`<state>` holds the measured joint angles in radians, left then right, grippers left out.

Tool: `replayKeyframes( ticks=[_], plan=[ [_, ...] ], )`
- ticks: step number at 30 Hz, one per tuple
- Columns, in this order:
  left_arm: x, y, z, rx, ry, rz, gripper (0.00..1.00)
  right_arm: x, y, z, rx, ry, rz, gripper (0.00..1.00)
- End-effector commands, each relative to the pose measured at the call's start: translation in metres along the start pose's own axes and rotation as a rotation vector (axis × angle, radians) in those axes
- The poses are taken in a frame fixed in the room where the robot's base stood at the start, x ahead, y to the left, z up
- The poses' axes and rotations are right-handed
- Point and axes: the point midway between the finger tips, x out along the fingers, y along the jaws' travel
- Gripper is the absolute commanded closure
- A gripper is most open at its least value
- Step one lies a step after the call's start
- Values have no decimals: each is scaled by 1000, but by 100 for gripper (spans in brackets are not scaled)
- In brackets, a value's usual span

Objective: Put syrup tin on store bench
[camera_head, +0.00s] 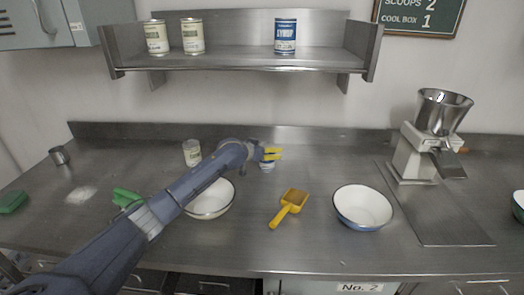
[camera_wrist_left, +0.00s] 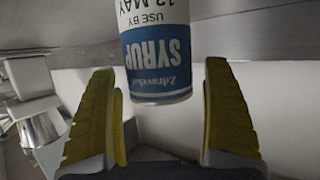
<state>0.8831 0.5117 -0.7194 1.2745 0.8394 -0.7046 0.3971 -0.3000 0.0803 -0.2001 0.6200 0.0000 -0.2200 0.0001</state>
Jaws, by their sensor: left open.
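A syrup tin (camera_head: 267,166) with a blue and white label stands on the steel bench (camera_head: 300,235), largely hidden behind my left gripper in the head view. In the left wrist view the syrup tin (camera_wrist_left: 157,55) appears upside down, its label reading SYRUP and a use-by date. My left gripper (camera_head: 274,153) reaches in from the left with its yellow fingers open. In the left wrist view the tin lies ahead between the open fingers (camera_wrist_left: 160,115), with gaps on both sides. My right gripper is not in view.
A wall shelf (camera_head: 230,62) holds two pale tins (camera_head: 193,36) and another syrup tin (camera_head: 285,37). The bench bears another pale tin (camera_head: 192,152), bowls (camera_head: 210,199) (camera_head: 363,207), a yellow scoop (camera_head: 289,207) and a mill (camera_head: 431,140).

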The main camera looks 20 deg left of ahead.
Motion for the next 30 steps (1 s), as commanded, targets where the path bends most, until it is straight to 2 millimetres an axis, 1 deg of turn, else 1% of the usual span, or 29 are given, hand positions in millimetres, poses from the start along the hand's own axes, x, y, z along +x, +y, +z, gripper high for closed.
replayKeyframes(
  ticks=[5,21,27,30],
  plan=[
    [-14,0,0,1,0,1,17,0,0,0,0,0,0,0],
    [-95,0,0,2,1,0,17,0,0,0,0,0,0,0],
    [-113,0,0,1,1,0,17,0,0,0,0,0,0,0],
    [-118,0,0,0,1,0,17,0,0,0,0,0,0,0]
  ],
)
